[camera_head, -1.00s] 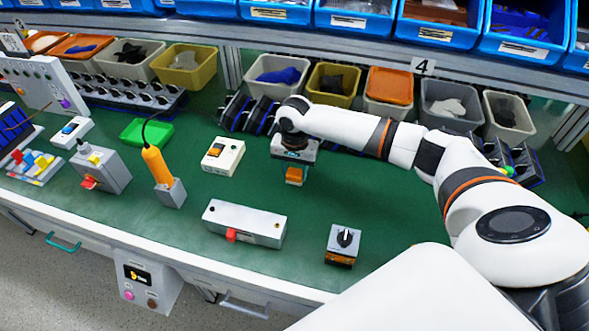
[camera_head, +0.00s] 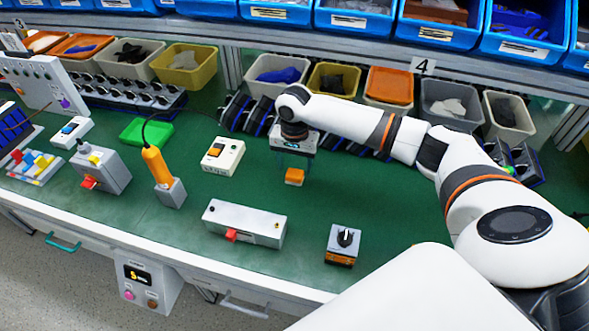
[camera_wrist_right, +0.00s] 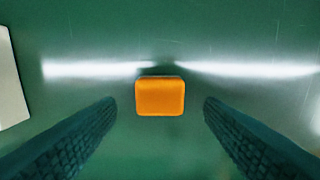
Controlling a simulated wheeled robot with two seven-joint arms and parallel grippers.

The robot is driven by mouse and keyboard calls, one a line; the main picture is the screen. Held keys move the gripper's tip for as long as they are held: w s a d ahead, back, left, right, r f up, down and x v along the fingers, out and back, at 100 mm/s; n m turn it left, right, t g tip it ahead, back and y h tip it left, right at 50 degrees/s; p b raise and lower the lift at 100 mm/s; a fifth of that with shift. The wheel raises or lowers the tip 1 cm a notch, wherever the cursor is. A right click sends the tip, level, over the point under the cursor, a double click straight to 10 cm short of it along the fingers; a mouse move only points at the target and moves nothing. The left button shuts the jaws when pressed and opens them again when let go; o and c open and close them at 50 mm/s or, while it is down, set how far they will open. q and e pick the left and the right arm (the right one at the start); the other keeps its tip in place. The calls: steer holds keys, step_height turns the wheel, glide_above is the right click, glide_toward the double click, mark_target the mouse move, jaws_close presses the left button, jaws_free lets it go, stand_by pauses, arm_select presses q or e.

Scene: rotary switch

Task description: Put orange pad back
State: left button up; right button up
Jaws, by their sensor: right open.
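The orange pad (camera_head: 294,176) is a small block lying on the green bench top, near the middle. In the right wrist view the orange pad (camera_wrist_right: 160,96) sits centred between my two dark ridged fingers, with a clear gap on each side. My right gripper (camera_head: 294,163) is open and empty, pointing down just above the pad. Its fingertips (camera_wrist_right: 160,125) do not touch the pad. My left gripper is not in view.
A white box with an orange switch (camera_head: 223,155) stands left of the pad. A grey box with a red button (camera_head: 244,224) and a rotary switch box (camera_head: 342,244) are in front. Bins (camera_head: 276,76) line the back.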

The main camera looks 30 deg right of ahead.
mark_target(295, 174)
step_height(295, 174, up, 9)
stand_by(0.3)
steer(key=shift+r, duration=0.1)
stand_by(0.4)
